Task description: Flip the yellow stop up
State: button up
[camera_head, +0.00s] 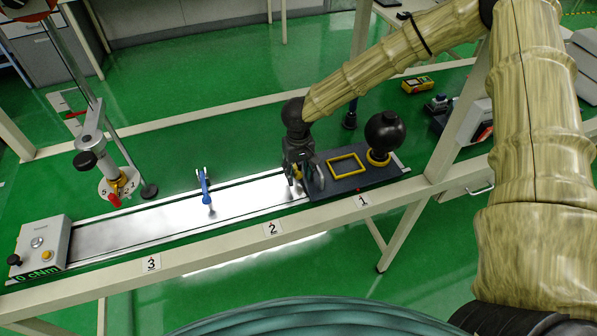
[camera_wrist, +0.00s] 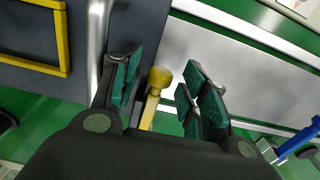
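The yellow stop (camera_wrist: 158,80) shows in the wrist view as a yellow bar with a rounded knob, beside the end of the dark plate. My gripper (camera_wrist: 163,76) is open, with one finger on each side of the knob and a gap visible on both sides. In the head view my gripper (camera_head: 300,178) points down at the right end of the metal track, by the dark plate's left edge. It hides most of the stop there; only a bit of yellow (camera_head: 297,172) shows. I cannot tell the stop's exact tilt.
The dark plate (camera_head: 320,190) carries a yellow frame (camera_head: 346,168) and a black ball (camera_head: 384,131). A blue lever (camera_head: 205,190) stands on the track (camera_head: 140,220) to the left. A grey box (camera_head: 42,243) sits at the far left, near a post with a dial.

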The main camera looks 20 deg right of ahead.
grip_shut()
